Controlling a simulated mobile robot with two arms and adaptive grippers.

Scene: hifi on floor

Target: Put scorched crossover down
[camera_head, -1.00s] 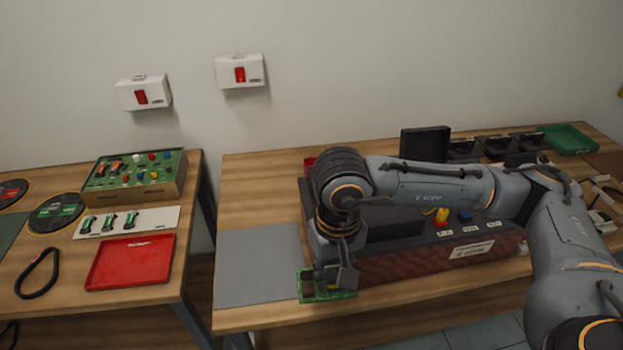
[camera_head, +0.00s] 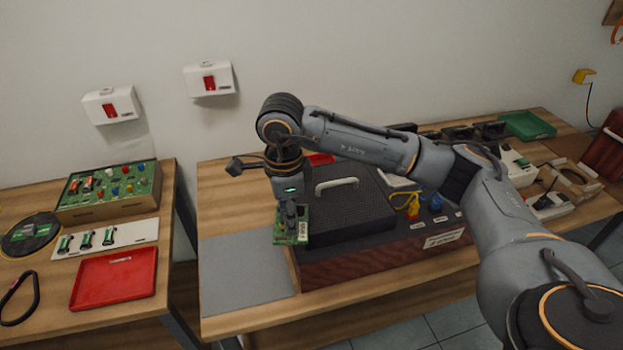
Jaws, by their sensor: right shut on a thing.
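My right gripper (camera_head: 290,215) is shut on a small green circuit board, the crossover (camera_head: 279,238), which hangs upright below the fingers. It is at the left front corner of the hifi case (camera_head: 345,205), a dark box with a wood-like front and a pale handle on its black top. A grey mat (camera_head: 240,270) lies on the table just left of the board. An empty red tray (camera_head: 113,278) lies on the left table. Any scorch mark on the board is too small to tell. My left gripper is not in view.
A green circuit box (camera_head: 110,205) and a white strip with green parts (camera_head: 105,238) stand on the left table (camera_head: 50,290). A gap separates the two tables. A green tray (camera_head: 527,125) lies at the back right. The grey mat is bare.

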